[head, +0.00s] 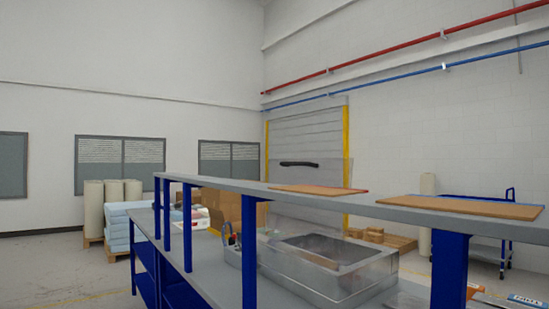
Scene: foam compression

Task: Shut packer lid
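The packer (375,283) is a grey metal box with a dark rectangular chamber. It stands on the lower top of a blue-framed workbench, right of centre in the head view. Its lid (318,176) looks like a clear panel raised upright behind the chamber, so it stands open. A black handle (299,164) shows near the top of the lid. The upper shelf and a blue post hide parts of the packer and lid. Neither of my grippers is in view.
The bench's grey upper shelf (385,208) crosses in front of the packer on blue posts (249,250). Two flat brown boards (462,207) lie on it. Cardboard boxes (222,205), pale rolls (113,192) and a blue cart (487,252) stand beyond. Open floor (50,270) lies at left.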

